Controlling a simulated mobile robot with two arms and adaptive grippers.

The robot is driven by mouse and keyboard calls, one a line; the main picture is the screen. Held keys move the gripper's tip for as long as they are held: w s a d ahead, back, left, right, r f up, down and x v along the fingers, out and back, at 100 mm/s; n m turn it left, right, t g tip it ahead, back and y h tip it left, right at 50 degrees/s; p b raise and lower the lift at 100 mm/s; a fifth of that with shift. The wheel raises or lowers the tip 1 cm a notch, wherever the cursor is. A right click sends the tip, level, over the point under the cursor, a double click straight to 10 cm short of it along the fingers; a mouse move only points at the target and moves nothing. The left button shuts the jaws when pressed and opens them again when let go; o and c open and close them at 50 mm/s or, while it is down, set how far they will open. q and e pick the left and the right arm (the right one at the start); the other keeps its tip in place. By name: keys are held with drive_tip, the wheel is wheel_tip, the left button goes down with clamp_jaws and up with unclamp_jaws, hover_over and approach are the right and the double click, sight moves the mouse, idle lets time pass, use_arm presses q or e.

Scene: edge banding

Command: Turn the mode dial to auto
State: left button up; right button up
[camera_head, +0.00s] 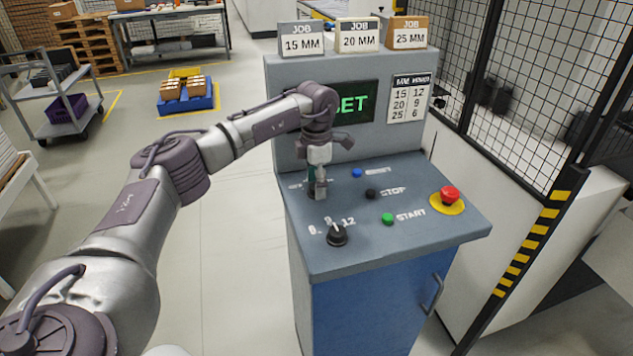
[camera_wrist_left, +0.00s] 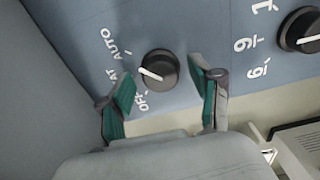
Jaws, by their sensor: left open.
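The mode dial (camera_wrist_left: 160,68) is a round black knob on the grey panel in the left wrist view. Its white pointer line faces left, toward a partly covered label ending in "AT". The "AUTO" label (camera_wrist_left: 120,42) is at its upper left, and "OFF" is below left. My left gripper (camera_head: 317,191) is over the left part of the console top and hides the mode dial in the head view. Its green-padded fingers (camera_wrist_left: 163,74) are open, one on either side of the dial in the left wrist view, with visible gaps. My right gripper is not in view.
A second black dial (camera_head: 337,235) marked 6, 9, 12 is nearby. Blue (camera_head: 357,173), black (camera_head: 371,194) and green (camera_head: 388,218) buttons and a red emergency stop (camera_head: 449,196) share the console top. A screen (camera_head: 354,103) stands behind. A mesh fence borders the right.

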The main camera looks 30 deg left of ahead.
use_arm(q)
wheel_tip(320, 180, up, 12)
idle(0.6)
drive_tip(key=shift+f, duration=0.1)
idle(0.4)
